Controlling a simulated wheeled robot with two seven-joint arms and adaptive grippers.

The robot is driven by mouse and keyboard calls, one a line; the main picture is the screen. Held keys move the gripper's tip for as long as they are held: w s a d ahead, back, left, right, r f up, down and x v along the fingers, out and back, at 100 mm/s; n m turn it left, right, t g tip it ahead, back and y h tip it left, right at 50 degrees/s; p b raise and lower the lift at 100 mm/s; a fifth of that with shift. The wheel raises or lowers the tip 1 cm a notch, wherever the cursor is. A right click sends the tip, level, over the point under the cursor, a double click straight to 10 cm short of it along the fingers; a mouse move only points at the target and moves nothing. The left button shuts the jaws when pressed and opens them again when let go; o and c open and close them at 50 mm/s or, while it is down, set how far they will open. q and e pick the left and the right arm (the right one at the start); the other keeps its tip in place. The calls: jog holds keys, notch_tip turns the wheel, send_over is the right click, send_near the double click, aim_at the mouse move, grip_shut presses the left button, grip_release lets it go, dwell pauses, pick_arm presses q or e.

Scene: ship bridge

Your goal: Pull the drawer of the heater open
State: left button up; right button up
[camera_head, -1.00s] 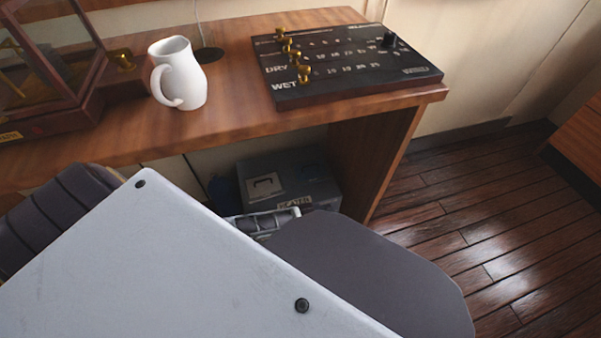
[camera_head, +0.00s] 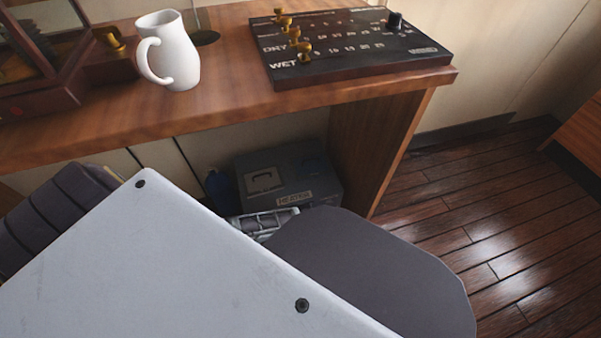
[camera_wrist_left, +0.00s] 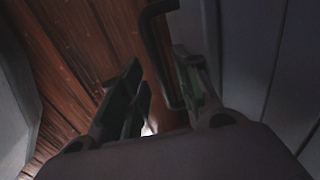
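The heater (camera_head: 288,182) is a dark grey box with a small label on the floor under the desk. Its lower front is hidden behind my own parts in the head view. My left gripper (camera_head: 265,224) shows partly, right by the heater's lower left front. In the left wrist view, a dark bent bar handle (camera_wrist_left: 153,45) stands off a grey panel (camera_wrist_left: 250,50). My left gripper (camera_wrist_left: 160,90) is open there, with one finger on each side of the bar. The finger between bar and panel looks close to the bar; contact is unclear. My right gripper is not seen.
The wooden desk (camera_head: 200,112) overhangs the heater, with its side panel (camera_head: 375,140) to the right. A white jug (camera_head: 172,55) and a dark pegged board (camera_head: 350,45) stand on top. The plank floor (camera_head: 510,230) at the right is clear.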

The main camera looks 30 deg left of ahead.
pick_arm(q)
jog(key=shift+f, duration=0.1)
jog(key=shift+c, duration=0.4)
grip_shut()
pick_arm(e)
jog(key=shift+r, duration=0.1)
pick_arm(q)
jog(key=shift+s+d, duration=0.1)
